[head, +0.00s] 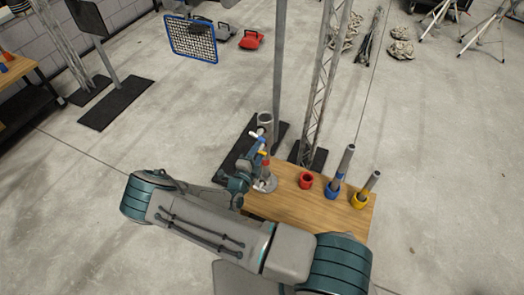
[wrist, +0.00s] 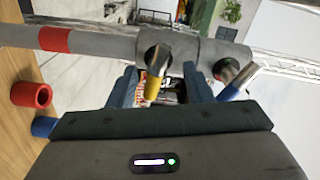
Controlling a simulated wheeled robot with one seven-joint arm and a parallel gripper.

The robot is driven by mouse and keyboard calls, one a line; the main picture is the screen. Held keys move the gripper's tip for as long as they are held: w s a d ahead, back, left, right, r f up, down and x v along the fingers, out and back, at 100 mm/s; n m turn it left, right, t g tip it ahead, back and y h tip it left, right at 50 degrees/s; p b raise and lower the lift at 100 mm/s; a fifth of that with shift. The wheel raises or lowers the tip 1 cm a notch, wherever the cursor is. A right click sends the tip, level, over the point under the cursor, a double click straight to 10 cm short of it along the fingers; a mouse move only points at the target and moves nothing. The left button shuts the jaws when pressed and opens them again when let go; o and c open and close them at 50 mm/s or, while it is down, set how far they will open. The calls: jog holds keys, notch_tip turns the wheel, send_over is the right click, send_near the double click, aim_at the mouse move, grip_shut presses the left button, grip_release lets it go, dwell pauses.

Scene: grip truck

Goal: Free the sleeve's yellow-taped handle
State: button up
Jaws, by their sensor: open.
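The yellow-taped handle (wrist: 152,88) sticks out of the grey sleeve (wrist: 182,52), which sits on an upright post. In the wrist view it shows between the two fingers of my open gripper (wrist: 160,80), nearer the left finger, with a gap on each side. A blue-taped handle (wrist: 236,84) with a bare metal end sticks out of the sleeve beyond the right finger. A red band (wrist: 55,39) circles the post below the sleeve. In the head view my gripper (head: 250,165) is beside the post; yellow tape (head: 262,152) shows, but the fingers are hard to make out.
A tall pole (head: 279,70) and a lattice truss (head: 318,100) stand close behind the post. Open floor lies left.

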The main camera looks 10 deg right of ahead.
jog(key=b+v, duration=0.1)
jog(key=v, duration=1.1)
jog(key=shift+s, duration=0.2)
jog(key=shift+r, duration=0.1)
